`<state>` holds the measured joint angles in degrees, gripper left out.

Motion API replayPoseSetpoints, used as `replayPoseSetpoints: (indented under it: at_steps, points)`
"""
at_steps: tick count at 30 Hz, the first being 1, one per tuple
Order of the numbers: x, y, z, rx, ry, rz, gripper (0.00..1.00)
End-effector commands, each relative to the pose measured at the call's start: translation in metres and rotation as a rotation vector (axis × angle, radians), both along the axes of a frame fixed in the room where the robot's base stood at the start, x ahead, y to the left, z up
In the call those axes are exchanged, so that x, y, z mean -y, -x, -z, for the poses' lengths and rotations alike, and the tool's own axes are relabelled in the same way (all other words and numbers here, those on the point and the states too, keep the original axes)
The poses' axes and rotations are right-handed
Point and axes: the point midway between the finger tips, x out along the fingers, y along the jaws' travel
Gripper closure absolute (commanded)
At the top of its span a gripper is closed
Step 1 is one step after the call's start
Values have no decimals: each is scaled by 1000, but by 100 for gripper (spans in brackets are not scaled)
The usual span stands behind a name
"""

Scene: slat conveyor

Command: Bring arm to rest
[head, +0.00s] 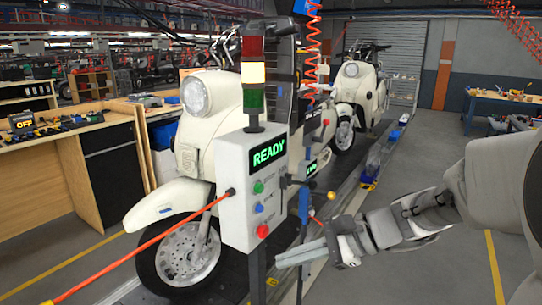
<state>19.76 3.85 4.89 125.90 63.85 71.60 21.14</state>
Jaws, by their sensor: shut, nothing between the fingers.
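My gripper (301,257) is at the end of my arm, which reaches in from the right of the head view. Its fingers are together and empty, pointing left, in front of and below the right side of a white control box (235,213). The box shows a green READY display (268,152) and has green, blue and red buttons. A gap shows in the picture between the fingertips and the red button (263,231); the depth between them is hard to judge.
A signal tower (253,73) with its amber section lit stands on the box. A cream scooter (168,212) is behind it, another (357,92) farther back on the conveyor. An orange bar (140,249) extends left from the box.

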Motion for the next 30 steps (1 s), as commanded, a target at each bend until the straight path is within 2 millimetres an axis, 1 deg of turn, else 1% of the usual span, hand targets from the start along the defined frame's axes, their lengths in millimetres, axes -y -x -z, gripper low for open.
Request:
replayPoseSetpoints:
  at_steps: [1, 4, 6, 9, 11, 15, 18, 22, 26, 30]
  points:
    - [-3, 17, -9, 54, 85, -63, 100]
    - [0, 46, -14, 157, 258, -188, 100]
    - [5, 64, -18, 233, 378, -276, 100]
    - [17, 87, -24, 343, 547, -398, 100]
    - [26, 99, -29, 409, 647, -471, 100]
    - [50, 121, -43, 561, 876, -626, 100]
    - [68, 133, -53, 653, 1025, -718, 100]
    - [85, 142, -63, 740, 1172, -798, 100]
    - [95, 146, -68, 786, 1256, -841, 100]
    - [99, 148, -69, 800, 1285, -857, 100]
